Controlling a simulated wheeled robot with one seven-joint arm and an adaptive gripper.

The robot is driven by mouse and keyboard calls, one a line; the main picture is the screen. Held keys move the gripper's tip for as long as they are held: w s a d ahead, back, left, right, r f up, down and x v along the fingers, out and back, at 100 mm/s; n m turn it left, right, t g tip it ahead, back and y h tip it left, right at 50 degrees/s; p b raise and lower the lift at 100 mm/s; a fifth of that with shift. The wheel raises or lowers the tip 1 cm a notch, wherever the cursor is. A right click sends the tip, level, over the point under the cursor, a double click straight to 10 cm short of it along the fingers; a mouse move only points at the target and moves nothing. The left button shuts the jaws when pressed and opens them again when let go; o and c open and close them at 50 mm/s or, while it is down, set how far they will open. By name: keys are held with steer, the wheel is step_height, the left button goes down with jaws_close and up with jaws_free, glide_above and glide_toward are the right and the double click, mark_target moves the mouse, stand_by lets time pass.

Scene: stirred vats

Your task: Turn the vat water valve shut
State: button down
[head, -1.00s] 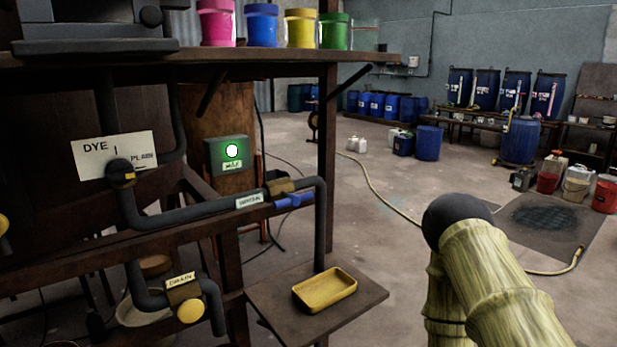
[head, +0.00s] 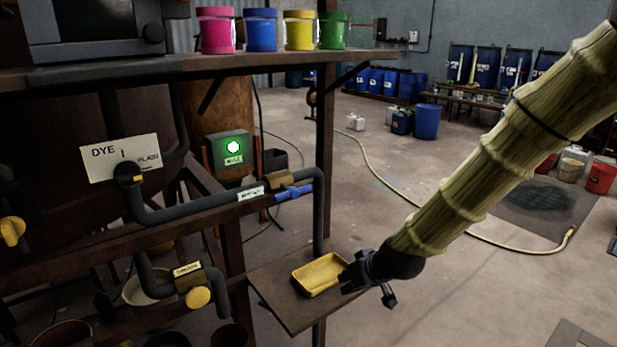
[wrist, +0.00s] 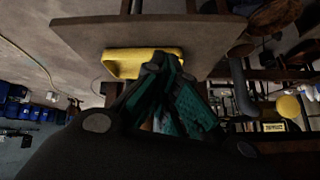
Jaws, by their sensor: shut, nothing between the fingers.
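The vat water valve appears to be the blue handle (head: 294,192) on the upper dark pipe, beside a small white label (head: 251,194) whose text is too small to read surely. The blue handle lies along the pipe's run. My gripper (head: 350,279) is shut and empty beside the right edge of the yellow tray (head: 319,274), below and to the right of the blue handle. In the wrist view my gripper (wrist: 165,72) points towards the yellow tray (wrist: 133,62). I do not see the blue handle there.
A brown shelf (head: 280,297) holds the yellow tray. A lower pipe has a yellow round knob (head: 198,298). A post (head: 326,130) stands behind the blue handle. A green-lit box (head: 231,152) is further back. Open floor with a hose (head: 400,190) lies to the right.

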steer(key=w+a+r+n+t+y+p, duration=0.1)
steer(key=w+r, duration=0.1)
steer(key=r, duration=0.6)
steer(key=w+a+r+n+p, duration=0.1)
steer(key=w+r, duration=0.1)
steer(key=r, duration=0.7)
steer(key=n+t+y, duration=0.1)
steer(key=t, duration=0.1)
glide_toward(288, 189)
steer(key=d+r, duration=0.6)
steer(key=r, duration=0.2)
steer(key=w+a+f+p, duration=0.5)
steer(key=w+f, duration=0.1)
steer(key=f, duration=0.3)
steer(key=shift+w+a+f+p, duration=0.25)
steer(key=shift+w+a+p, duration=0.05)
steer(key=shift+w+p, duration=0.05)
steer(key=shift+w+d+f+m+g+y+b, duration=0.25)
steer(key=shift+d+f+m+g+y+b, duration=0.2)
steer(key=shift+y+b, duration=0.35)
